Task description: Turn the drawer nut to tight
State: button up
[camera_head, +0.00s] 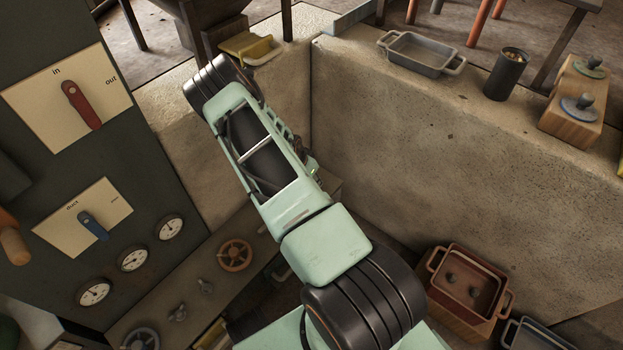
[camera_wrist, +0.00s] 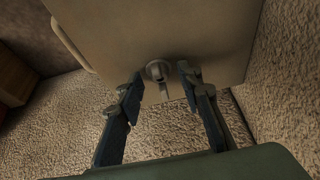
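In the wrist view a grey metal nut-like fitting (camera_wrist: 157,70) with a small tab pointing down sits near the lower edge of a pale drawer-like front (camera_wrist: 120,38). I take it for the drawer nut; no markings are readable. My gripper (camera_wrist: 160,85) is open, with one dark finger on each side of the fitting. In the head view my arm hides the gripper and the nut.
A dark panel (camera_head: 40,175) with a red lever (camera_head: 82,105), a blue lever (camera_head: 93,225) and gauges stands left. A thick wall (camera_head: 450,150) runs right, bearing a grey tray (camera_head: 420,55) and dark cup (camera_head: 507,74). An orange handwheel (camera_head: 235,255) sits low; a red-brown tray (camera_head: 468,285) is lower right.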

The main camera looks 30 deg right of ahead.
jog(key=shift+r, duration=0.1)
jog(key=v, duration=1.1)
jog(key=shift+r, duration=0.4)
jog(key=shift+s+a, duration=0.1)
